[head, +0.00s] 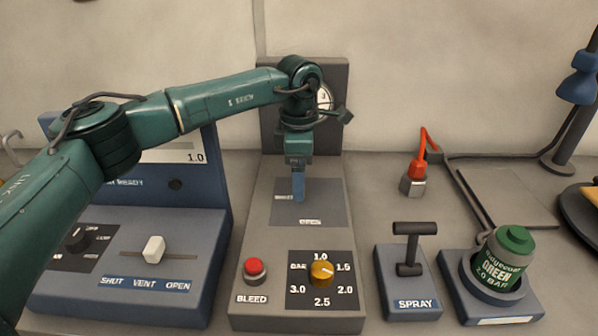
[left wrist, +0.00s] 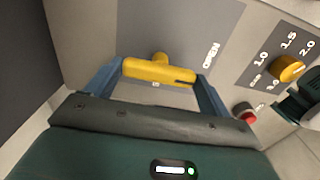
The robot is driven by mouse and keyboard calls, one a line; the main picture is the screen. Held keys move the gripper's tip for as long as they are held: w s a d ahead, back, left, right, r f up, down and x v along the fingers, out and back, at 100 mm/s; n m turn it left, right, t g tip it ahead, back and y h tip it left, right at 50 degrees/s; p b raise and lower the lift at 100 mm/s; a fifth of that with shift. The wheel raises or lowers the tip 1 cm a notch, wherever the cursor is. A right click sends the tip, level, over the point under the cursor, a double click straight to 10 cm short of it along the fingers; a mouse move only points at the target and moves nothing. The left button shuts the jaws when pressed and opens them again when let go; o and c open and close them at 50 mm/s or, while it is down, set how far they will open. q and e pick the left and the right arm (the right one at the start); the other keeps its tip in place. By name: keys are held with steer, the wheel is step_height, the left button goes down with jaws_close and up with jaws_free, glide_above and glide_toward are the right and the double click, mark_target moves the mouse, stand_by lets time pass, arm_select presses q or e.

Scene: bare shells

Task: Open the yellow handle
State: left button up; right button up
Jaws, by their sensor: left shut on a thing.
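The yellow handle (left wrist: 150,70) is a short bar on a stem on a dark grey plate, seen in the left wrist view. My left gripper (left wrist: 163,74) is shut on it, with one blue finger at each end of the bar. In the head view my left gripper (head: 298,190) points down at the dark plate (head: 328,205) of the middle console and hides the handle. The word OPEN is printed on the plate beside the handle in the left wrist view.
On the console's front are a red BLEED button (head: 255,268) and a yellow dial (head: 321,272). A blue slider console (head: 125,300) stands left. A SPRAY lever (head: 408,250) and a green canister (head: 505,258) stand right. A gauge (head: 325,97) is partly behind my arm.

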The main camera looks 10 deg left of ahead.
arm_select(q)
steer(key=shift+r, duration=0.1)
stand_by(0.3)
steer(key=o, duration=0.9)
step_height(320, 180, up, 13)
steer(key=shift+b, duration=0.35)
